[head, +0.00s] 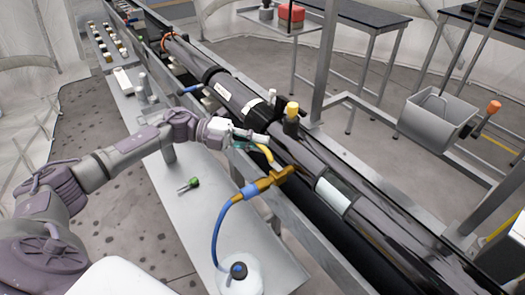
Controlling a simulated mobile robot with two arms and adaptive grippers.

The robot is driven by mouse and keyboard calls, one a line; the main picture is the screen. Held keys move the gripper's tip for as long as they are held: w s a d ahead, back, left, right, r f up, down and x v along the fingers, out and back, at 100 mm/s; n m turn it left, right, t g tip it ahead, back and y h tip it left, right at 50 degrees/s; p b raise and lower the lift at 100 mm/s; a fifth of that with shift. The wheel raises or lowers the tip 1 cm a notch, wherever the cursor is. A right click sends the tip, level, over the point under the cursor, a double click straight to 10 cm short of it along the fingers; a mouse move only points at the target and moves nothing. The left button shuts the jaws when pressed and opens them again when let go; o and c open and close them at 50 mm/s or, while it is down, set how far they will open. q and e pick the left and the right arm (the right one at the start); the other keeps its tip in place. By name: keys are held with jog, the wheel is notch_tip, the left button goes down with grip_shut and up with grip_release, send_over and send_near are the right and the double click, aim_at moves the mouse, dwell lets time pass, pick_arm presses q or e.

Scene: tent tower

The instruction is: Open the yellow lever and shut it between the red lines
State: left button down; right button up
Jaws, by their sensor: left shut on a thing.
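The yellow lever (266,154) rises from a brass valve (272,180) beside the long black tube, near the middle of the head view. My left gripper (258,141) reaches in from the left and is shut on the upper end of the yellow lever. The fingers partly hide that end. A blue hose (217,226) runs from the valve down to a white round container (240,278) with a dark cap. I cannot make out the red lines at this size. My right gripper is not in view.
The black tube (395,232) runs diagonally along a metal frame, with a yellow-topped knob (292,109) just above the lever. A small green-tipped item (188,186) lies on the grey bench (170,212). A grey bin (432,120) hangs at right.

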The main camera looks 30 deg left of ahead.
pick_arm(q)
jog(key=shift+d, duration=0.1)
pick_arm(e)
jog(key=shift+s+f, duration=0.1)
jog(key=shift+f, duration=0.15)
pick_arm(q)
jog(key=c, duration=1.2)
grip_release()
jog(key=shift+w, duration=0.1)
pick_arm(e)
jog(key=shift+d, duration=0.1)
pick_arm(q)
jog(key=v, duration=1.2)
jog(key=shift+w+f, duration=0.1)
jog(key=shift+f, duration=0.1)
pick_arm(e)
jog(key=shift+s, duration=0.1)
